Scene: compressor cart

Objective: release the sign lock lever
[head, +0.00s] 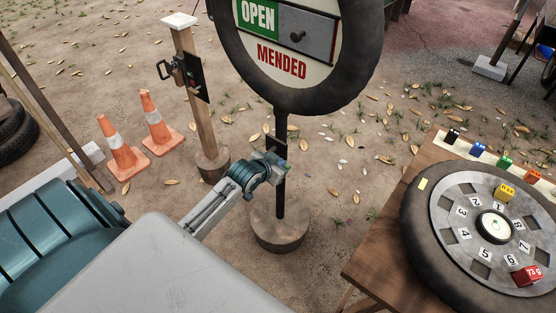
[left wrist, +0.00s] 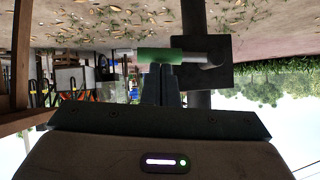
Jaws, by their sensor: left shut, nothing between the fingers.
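The round tyre-rimmed sign (head: 348,101) reads OPEN and MENDED and stands on a dark post (head: 281,195) in a round base. A dark plate (left wrist: 217,74) is fixed to the post. The lock lever (left wrist: 158,54), with a green grip and a pale metal bar, lies across the left wrist picture in front of that plate. My left gripper (head: 277,163) is at the post below the sign. In the left wrist view its fingers (left wrist: 163,70) are together and empty, their tips at the green grip. I cannot tell whether they touch it. My right gripper is out of view.
A wooden post (head: 187,99) with a latch stands behind left, beside two orange cones (head: 121,149). A wooden table (head: 377,235) at right holds a numbered tyre wheel (head: 422,252) and several coloured blocks.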

